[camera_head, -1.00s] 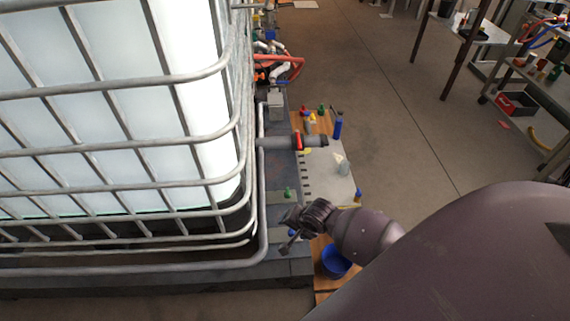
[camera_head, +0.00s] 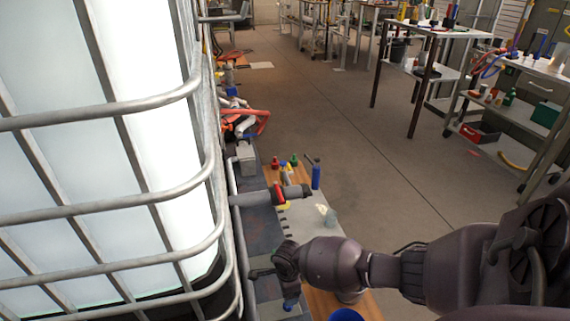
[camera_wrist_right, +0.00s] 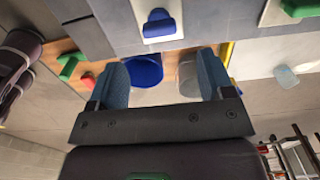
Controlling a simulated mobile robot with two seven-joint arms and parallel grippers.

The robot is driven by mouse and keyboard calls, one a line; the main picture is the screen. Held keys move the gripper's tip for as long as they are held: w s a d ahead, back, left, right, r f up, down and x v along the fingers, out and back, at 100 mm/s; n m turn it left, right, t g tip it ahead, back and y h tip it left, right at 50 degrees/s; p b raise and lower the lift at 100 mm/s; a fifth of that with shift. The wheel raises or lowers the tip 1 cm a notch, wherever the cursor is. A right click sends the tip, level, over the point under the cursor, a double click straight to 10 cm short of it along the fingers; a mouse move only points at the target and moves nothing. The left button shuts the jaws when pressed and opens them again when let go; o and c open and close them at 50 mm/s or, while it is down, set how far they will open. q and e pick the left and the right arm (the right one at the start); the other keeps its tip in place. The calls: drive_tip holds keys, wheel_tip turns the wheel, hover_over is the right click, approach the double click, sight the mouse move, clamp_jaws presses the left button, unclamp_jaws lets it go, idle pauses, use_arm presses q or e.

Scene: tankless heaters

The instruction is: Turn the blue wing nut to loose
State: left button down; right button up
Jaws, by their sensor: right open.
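The blue wing nut (camera_wrist_right: 160,24) sits on a white plate on a grey panel, near the top centre of the right wrist view. My right gripper (camera_wrist_right: 162,60) is open and empty, its two bluish fingers spread below the nut in that view and apart from it. In the head view my right gripper (camera_head: 287,285) is low in the middle, by the dark bench edge. A small blue part shows there, but I cannot tell whether it is the nut or a fingertip. My left gripper is out of view.
A blue bucket (camera_wrist_right: 143,70) and a grey bucket (camera_wrist_right: 188,74) are beyond the fingers. The caged white tank (camera_head: 150,150) stands left; a grey pipe (camera_head: 255,198) juts out.

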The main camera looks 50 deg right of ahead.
drive_tip(key=f+b, duration=0.1)
drive_tip(key=f, duration=0.1)
drive_tip(key=f+b, duration=0.1)
drive_tip(key=f, duration=0.2)
drive_tip(key=f+b, duration=0.1)
drive_tip(key=f, duration=0.1)
drive_tip(key=shift+s+f, duration=0.25)
drive_tip(key=shift+s, duration=0.05)
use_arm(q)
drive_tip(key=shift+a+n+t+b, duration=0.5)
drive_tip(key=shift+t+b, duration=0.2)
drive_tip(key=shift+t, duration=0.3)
use_arm(e)
drive_tip(key=shift+w+f, duration=0.2)
drive_tip(key=shift+f, duration=0.45)
drive_tip(key=shift+r, duration=0.1)
drive_tip(key=c, duration=0.9)
use_arm(q)
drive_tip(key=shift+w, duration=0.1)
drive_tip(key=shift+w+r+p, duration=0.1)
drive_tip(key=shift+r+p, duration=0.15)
drive_tip(key=shift+p, duration=0.25)
use_arm(e)
drive_tip(key=shift+w+r+n, duration=0.1)
drive_tip(key=shift+r+n, duration=0.05)
drive_tip(key=shift+n, duration=0.15)
